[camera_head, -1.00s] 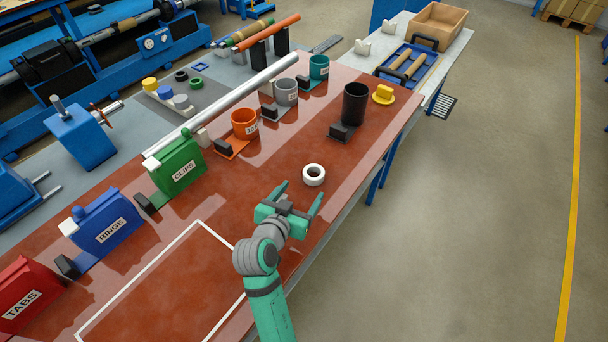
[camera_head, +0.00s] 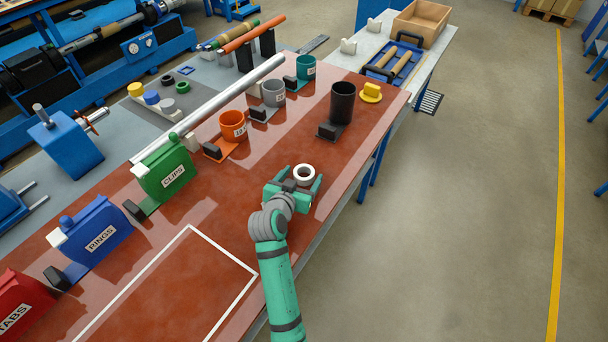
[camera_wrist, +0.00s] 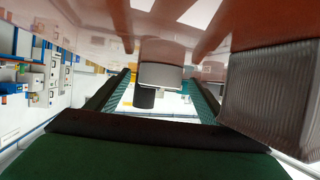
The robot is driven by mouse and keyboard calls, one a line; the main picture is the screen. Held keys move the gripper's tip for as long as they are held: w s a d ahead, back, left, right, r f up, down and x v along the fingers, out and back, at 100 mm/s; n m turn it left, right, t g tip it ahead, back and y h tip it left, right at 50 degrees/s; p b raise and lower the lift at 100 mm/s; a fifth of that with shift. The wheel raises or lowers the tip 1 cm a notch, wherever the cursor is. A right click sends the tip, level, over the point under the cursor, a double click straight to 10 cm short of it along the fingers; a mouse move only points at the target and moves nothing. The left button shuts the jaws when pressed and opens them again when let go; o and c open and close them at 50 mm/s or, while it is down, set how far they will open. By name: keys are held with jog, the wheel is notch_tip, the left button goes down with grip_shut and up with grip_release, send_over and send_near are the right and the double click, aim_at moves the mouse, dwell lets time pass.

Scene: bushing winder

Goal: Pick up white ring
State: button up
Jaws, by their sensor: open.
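The white ring (camera_head: 304,172) lies on the red-brown tabletop (camera_head: 262,165). My gripper (camera_head: 303,176) is open, low over the table, with the ring between its two fingers near the tips. In the wrist view the ring (camera_wrist: 162,74) appears as a pale band between the open fingers (camera_wrist: 163,98), with clear space on both sides. I cannot tell whether the fingers touch the table.
A black cup (camera_head: 342,102) and a yellow part (camera_head: 371,91) stand beyond the ring. An orange cup (camera_head: 233,125) and a green CLIPS bin (camera_head: 168,173) stand to the left. The tabletop around the ring is clear; the table's right edge is close by.

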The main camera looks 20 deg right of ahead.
jog(key=c, duration=1.2)
jog(key=shift+o, duration=0.2)
jog(key=shift+r, duration=0.1)
